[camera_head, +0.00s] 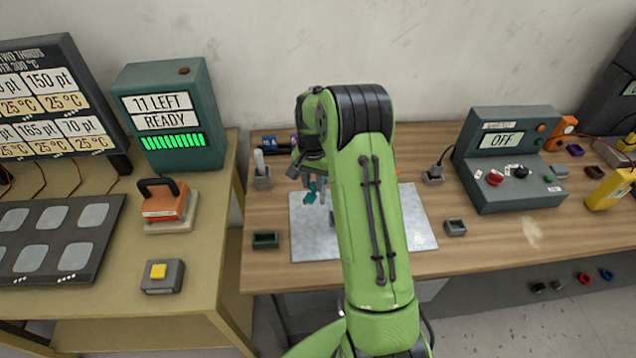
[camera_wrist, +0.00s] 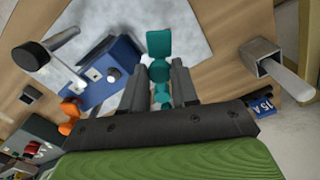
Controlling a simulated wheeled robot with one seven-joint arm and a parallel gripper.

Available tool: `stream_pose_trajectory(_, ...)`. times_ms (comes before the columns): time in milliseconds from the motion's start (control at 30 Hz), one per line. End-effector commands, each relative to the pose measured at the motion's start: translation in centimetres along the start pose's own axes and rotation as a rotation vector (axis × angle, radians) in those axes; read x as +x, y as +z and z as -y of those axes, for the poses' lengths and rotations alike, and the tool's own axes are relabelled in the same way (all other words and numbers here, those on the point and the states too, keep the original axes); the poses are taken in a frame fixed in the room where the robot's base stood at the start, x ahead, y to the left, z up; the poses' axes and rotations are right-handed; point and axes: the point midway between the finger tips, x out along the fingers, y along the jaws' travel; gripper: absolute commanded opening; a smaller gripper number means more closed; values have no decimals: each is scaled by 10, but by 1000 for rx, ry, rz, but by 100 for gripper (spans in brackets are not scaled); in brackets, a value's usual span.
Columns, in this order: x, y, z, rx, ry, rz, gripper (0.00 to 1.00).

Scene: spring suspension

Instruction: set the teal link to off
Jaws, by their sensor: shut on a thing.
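The teal link (camera_wrist: 160,43) shows in the wrist view as a squarish teal end with rounder teal parts in line below it, between my fingers. My gripper (camera_wrist: 166,84) is shut on it, and the squarish end sticks out past the fingertips. In the head view my gripper (camera_head: 313,197) is above the left part of the pale metal mat (camera_head: 307,240), with a little of the teal link (camera_head: 310,192) showing at the fingers. My arm hides much of the mat. I cannot tell whether the link touches anything below.
A blue box (camera_wrist: 112,75) with a pale lever stands left in the wrist view. A grey holder (camera_head: 263,180) is left of the mat, with a green tray (camera_head: 266,239) in front. A grey console (camera_head: 510,165) reading OFF and a small grey tray (camera_head: 455,227) are right.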

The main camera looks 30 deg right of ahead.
Motion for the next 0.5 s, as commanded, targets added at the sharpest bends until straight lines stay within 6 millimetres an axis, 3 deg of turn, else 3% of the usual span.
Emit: stream_pose_trajectory(500, -1, -3, 8, 128, -3, -6, 0)
